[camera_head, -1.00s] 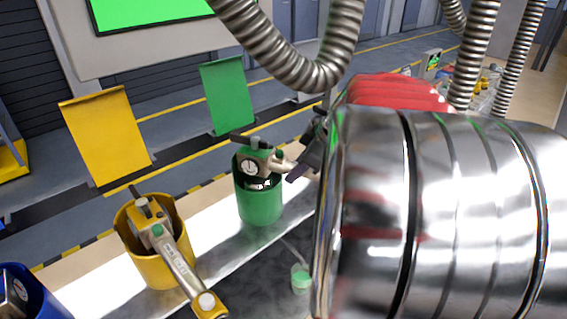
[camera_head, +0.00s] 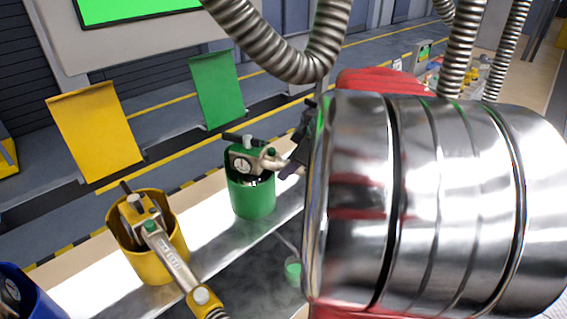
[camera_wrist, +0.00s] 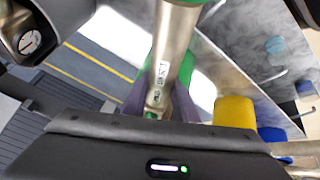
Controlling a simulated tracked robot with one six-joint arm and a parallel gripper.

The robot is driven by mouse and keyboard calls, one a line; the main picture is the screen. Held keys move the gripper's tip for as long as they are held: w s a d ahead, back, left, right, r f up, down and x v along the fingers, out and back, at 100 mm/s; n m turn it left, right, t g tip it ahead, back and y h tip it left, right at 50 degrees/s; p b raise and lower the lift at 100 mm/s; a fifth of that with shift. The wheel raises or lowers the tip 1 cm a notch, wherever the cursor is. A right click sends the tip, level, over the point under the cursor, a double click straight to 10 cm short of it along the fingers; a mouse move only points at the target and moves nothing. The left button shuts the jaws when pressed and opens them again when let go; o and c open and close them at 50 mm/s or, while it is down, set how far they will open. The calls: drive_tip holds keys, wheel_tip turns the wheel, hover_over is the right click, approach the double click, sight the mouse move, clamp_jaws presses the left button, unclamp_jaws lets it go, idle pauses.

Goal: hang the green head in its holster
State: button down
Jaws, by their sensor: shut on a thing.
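The green head (camera_head: 247,160) has a round gauge and green trim. Its lower end is inside the mouth of the green holster (camera_head: 253,198), and its body stands above the rim. My gripper (camera_head: 298,152) is shut on its metal handle, to the right of the holster. In the wrist view the handle (camera_wrist: 172,60) runs between my gripper's fingers (camera_wrist: 160,105), with the gauge (camera_wrist: 30,42) at the upper left. Green of the holster (camera_wrist: 204,85) shows behind the handle. How deep the head sits inside is hidden.
A yellow holster (camera_head: 119,236) holding a yellow head (camera_head: 165,250) stands to the left, with a blue holster (camera_head: 35,300) at the lower left corner. A small green cup (camera_head: 293,271) is below. Large hoses (camera_head: 290,55) hang above.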

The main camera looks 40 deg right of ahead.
drive_tip(key=shift+f, duration=0.55)
drive_tip(key=c, duration=1.3)
unclamp_jaws()
drive_tip(key=shift+c, duration=0.2)
drive_tip(key=shift+f, duration=0.1)
drive_tip(key=v, duration=1.4)
drive_tip(key=shift+w, duration=0.15)
drive_tip(key=shift+a, duration=0.1)
